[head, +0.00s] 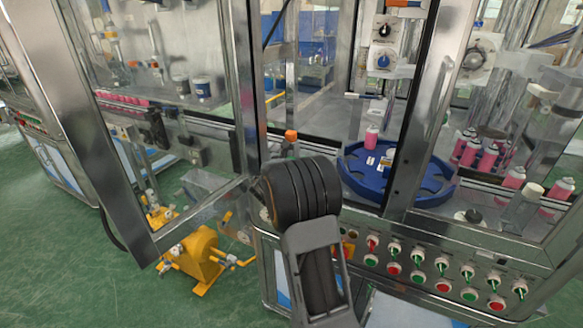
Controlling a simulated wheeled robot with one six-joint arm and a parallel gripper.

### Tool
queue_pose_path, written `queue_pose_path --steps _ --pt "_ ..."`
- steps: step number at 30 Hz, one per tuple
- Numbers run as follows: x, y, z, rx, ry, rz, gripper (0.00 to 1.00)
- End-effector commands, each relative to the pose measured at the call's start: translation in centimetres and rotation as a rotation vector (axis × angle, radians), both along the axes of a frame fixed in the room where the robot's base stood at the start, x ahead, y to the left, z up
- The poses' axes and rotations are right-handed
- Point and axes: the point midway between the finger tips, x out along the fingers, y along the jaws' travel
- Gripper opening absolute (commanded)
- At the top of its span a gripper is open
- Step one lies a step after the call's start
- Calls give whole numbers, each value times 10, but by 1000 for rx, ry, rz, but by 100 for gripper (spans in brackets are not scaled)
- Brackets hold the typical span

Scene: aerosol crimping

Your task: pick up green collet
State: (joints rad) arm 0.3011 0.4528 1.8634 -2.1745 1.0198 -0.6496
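I cannot make out a green collet anywhere in the head view; the only clear small green parts are buttons and switches on the control panel. My own arm rises through the lower middle, with a black rounded joint above a grey link. My gripper's fingers do not show, so I cannot see whether they hold anything. The arm covers part of the machine's front left of the blue rotary disc (432,187).
A pink can (371,137) stands at the disc, with several more pink cans (487,158) to the right. Metal frame posts and clear panels enclose the machine. The control panel (450,270) runs along the front. A yellow mechanism (200,258) stands left on green floor.

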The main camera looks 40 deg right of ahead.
Motion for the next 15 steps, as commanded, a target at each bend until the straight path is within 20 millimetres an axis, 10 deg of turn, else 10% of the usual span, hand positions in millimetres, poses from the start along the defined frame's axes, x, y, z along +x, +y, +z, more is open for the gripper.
queue_pose_path --steps 15 --pt "0 0 0 0 0 0 15"
